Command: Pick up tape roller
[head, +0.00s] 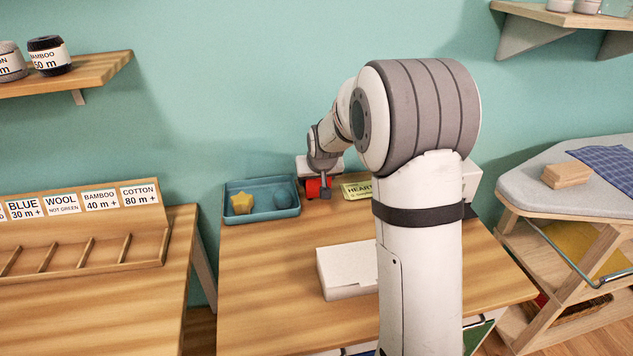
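A small red object (312,187), which may be the tape roller, stands at the back of the middle wooden table, just right of the blue tray. My gripper (321,181) is at the far end of my arm, right at the red object and partly covering it. A grey finger shows in front of the red object's right side. Whether the fingers touch or grip it cannot be told from this view.
The blue tray (262,215) holds a yellow star (242,203) and a blue rounded thing (284,196). A yellow card (357,190) lies right of my gripper. A white box (347,270) sits mid-table, left of my arm. The table's front left is clear.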

